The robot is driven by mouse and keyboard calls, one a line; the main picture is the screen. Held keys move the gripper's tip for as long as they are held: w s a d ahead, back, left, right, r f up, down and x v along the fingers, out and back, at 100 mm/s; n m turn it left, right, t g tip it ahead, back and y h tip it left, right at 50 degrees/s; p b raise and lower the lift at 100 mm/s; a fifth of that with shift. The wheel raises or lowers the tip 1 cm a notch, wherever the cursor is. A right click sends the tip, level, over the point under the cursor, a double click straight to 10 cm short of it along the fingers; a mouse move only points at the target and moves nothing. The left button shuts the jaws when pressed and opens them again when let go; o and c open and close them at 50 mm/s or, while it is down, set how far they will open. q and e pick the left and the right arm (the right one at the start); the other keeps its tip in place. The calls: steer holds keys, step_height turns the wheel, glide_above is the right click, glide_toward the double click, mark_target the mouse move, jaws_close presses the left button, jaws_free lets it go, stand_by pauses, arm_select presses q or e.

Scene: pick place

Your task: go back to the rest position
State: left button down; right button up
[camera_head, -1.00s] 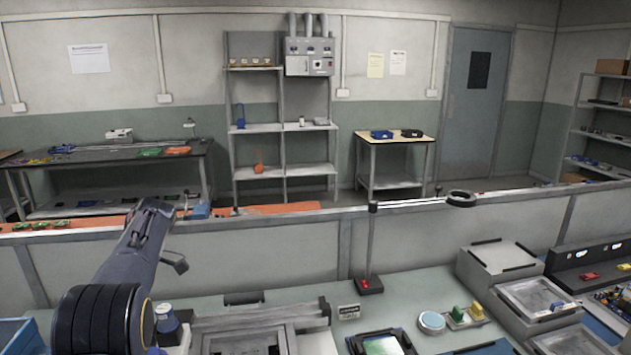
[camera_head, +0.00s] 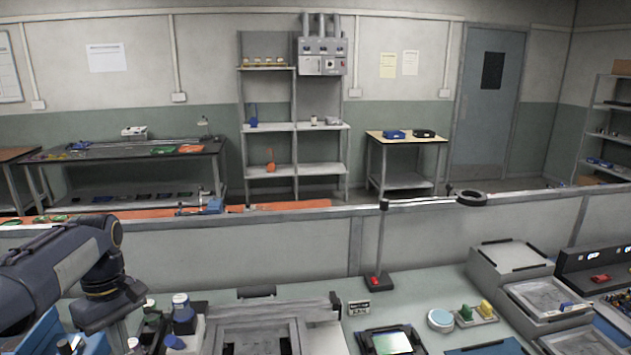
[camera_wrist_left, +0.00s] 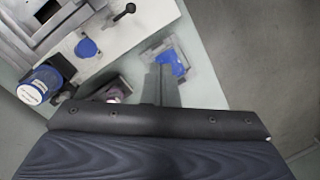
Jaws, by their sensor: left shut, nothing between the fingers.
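My left arm enters the head view from the left edge, bent over the left end of the bench, its dark wrist part (camera_head: 105,300) hanging near some bottles. The fingers are not clearly visible there. In the left wrist view my left gripper (camera_wrist_left: 162,82) is shut with nothing between its fingers. It is over the bench edge, near a blue object (camera_wrist_left: 172,62) on a small light block. I cannot tell its height above it. My right gripper is in neither view.
A lamp stand (camera_head: 378,282), a round pale dish (camera_head: 440,320) and grey trays (camera_head: 545,298) are farther right. A low partition (camera_head: 300,250) runs behind the bench.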

arm_select(q)
steer(key=s+d+f+m+t+h, duration=0.3)
steer(key=s+d+m+t, duration=0.4)
steer(key=s+d+m, duration=0.5)
steer(key=s+d+f, duration=0.1)
steer(key=s+d, duration=0.5)
steer(key=shift+d, duration=0.4)
